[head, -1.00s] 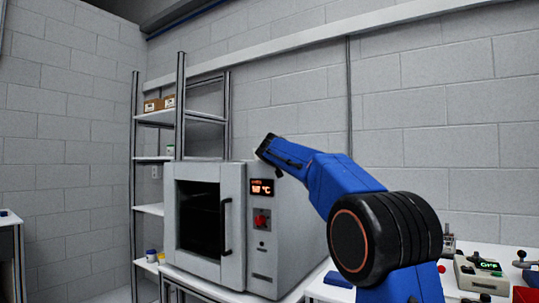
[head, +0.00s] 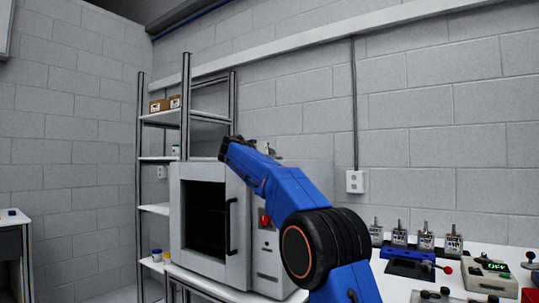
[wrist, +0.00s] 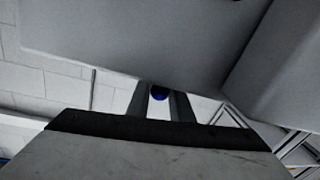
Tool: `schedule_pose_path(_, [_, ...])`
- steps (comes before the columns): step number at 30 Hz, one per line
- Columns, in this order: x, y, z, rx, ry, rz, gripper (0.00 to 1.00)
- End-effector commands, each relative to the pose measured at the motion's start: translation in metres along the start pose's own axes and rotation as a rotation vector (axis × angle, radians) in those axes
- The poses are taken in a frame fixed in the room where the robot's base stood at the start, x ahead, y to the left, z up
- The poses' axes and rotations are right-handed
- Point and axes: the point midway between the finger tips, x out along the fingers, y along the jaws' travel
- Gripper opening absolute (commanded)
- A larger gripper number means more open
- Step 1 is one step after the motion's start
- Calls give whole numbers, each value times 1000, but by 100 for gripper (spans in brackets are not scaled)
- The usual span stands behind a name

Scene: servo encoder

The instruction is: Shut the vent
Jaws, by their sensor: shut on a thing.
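The grey oven (head: 208,262) stands at the middle left in the head view, with a dark window, a black door handle and a red knob on its front. My gripper (head: 226,150) is at the oven's top in the head view, and the arm covers part of the oven's front. What the knob is fixed to is hidden, so I cannot tell how the vent is set.
A metal shelf rack (head: 154,208) stands left of and behind the oven. On the right, a white bench (head: 400,287) holds several switch units and a grey box with a green display (head: 489,272). A wall socket (head: 355,182) is behind.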

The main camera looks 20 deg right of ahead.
Motion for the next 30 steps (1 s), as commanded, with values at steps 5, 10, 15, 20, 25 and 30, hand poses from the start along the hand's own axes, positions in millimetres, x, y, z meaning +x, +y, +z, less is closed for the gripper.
schedule_pose_path(5, [1,-6,-1,0,-14,70,0])
schedule_pose_path(10, [1,-9,-2,1,-23,116,0])
schedule_pose_path(15, [1,-10,-2,-1,-28,143,0])
schedule_pose_path(20, [1,-11,-2,-1,-30,152,0])
schedule_pose_path(25, [1,-11,-2,-1,-30,154,0])
schedule_pose_path(30, [1,-11,-2,-1,-29,153,0])
